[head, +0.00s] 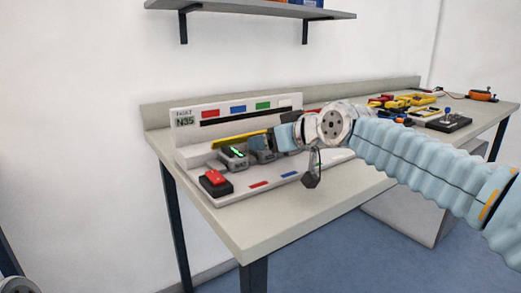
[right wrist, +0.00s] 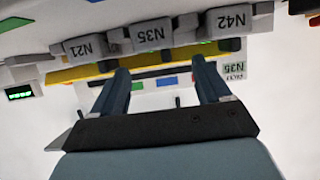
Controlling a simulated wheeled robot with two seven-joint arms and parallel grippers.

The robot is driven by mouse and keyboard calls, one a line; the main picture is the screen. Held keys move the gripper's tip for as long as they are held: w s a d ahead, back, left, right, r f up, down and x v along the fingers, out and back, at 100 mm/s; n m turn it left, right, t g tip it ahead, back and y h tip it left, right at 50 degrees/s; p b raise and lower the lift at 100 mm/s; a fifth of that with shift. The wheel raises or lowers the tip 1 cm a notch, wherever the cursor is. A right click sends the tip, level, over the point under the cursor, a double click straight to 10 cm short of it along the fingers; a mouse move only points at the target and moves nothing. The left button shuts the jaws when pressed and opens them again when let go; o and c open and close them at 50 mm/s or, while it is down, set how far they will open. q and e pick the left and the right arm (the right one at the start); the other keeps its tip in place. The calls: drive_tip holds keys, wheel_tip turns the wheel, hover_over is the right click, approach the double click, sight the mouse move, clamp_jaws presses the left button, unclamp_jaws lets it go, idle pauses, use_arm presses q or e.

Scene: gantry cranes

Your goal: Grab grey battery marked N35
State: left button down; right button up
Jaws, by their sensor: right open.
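The grey battery marked N35 (right wrist: 148,34) sits at the top of the right wrist view, between a grey battery marked N21 (right wrist: 78,48) and one marked N42 (right wrist: 224,20). My right gripper (right wrist: 161,66) is open and empty, its two dark blue fingers pointing toward the row, with N35 roughly between their lines and apart from the tips. In the head view my right gripper (head: 286,137) is over the white rack (head: 235,108) and hides part of it. Grey batteries (head: 262,152) show there, but their marks are unreadable. My left gripper is out of view.
A sign on the rack reads FAULT N35 (head: 184,117). A yellow bar (right wrist: 130,65) runs along the batteries. A red and black block (head: 215,182) is at the rack's left. Tools and a joystick box (head: 443,121) lie further right. The front left table (head: 255,238) is clear.

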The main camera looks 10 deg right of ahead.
drive_tip(key=p+x, duration=0.1)
drive_tip(key=x, duration=0.4)
drive_tip(key=shift+f, duration=0.15)
drive_tip(key=shift+d, duration=0.1)
drive_tip(key=c, duration=1.2)
